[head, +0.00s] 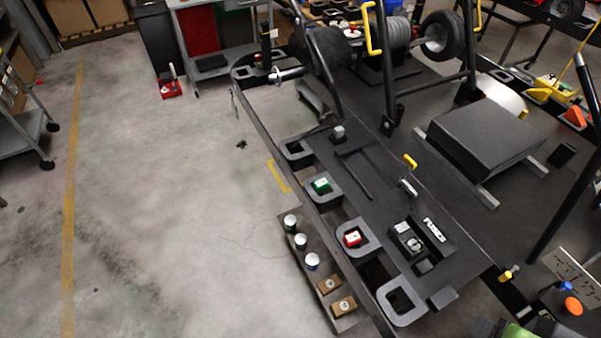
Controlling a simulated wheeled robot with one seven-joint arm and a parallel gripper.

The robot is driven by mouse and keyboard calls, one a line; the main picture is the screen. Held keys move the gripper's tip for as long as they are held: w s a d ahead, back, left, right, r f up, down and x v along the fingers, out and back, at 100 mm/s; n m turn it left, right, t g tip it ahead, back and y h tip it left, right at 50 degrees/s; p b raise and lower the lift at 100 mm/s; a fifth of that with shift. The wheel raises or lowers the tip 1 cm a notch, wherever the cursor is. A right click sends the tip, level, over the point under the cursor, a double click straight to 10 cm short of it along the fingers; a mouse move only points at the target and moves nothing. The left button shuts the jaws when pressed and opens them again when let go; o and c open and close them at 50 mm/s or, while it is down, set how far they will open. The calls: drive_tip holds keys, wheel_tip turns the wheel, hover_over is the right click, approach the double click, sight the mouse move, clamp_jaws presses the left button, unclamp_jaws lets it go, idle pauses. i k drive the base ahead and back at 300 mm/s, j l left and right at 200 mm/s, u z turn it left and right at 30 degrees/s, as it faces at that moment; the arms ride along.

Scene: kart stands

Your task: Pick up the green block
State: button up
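The green block (321,185) is small, with a pale mark on its top. It sits in a dark grey square-framed holder (334,200) along the near left edge of the black kart stand (375,195). Its lower part is hidden by the holder. My gripper does not show in the head view, so its place relative to the block cannot be seen.
A red block (352,238) sits in a like holder nearby. Two other holders look empty (296,150) (402,301). Several white-topped cylinders (301,241) and brown boxes (343,306) stand on a low ledge. The concrete floor (170,200) at left is mostly clear.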

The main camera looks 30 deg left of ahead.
sight(321, 185)
drive_tip(key=u, duration=1.4)
drive_tip(key=i+j, duration=0.2)
drive_tip(key=j, duration=0.15)
drive_tip(key=i+j, duration=0.25)
drive_tip(key=j, duration=0.15)
drive_tip(key=i+j, duration=0.2)
drive_tip(key=j, duration=0.15)
drive_tip(key=i+j, duration=0.25)
drive_tip(key=i+z, duration=0.05)
drive_tip(key=i, duration=0.05)
